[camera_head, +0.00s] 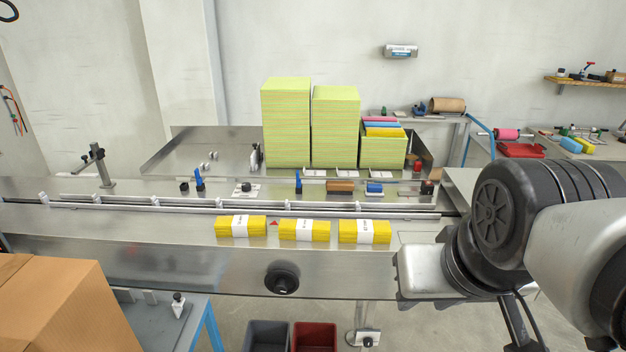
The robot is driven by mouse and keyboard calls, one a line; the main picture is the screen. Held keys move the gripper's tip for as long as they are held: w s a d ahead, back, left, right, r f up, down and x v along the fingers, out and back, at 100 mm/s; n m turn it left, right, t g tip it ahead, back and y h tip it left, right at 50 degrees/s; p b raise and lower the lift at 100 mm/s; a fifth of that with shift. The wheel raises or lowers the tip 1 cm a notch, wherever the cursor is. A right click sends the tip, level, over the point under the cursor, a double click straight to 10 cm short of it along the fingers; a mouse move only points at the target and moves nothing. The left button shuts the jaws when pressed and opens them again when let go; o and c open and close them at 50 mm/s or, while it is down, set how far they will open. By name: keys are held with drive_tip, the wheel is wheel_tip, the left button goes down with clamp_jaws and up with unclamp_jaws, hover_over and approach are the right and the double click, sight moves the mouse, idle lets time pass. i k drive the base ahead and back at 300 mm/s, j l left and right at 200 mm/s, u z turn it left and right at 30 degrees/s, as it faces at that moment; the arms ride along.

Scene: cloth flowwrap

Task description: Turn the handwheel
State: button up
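A round black handwheel (282,281) sits on the steel front face of the packing line, a little left of the picture's middle. It is in full view and nothing touches it. My arm fills the right side of the view, with a large black joint and a pale block to the right of the handwheel, clearly apart from it. I cannot make out the fingertips of my gripper, nor whether it is open or shut.
Three banded yellow cloth packs (302,230) lie on the steel deck (130,230) above the handwheel. A cardboard box (65,310) stands at the lower left. A grey bin (267,336) and a red bin (314,337) stand below. The space before the handwheel looks clear.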

sight(280, 280)
drive_tip(key=i+l+u, duration=0.25)
drive_tip(key=i+l, duration=0.25)
drive_tip(key=u, duration=1.45)
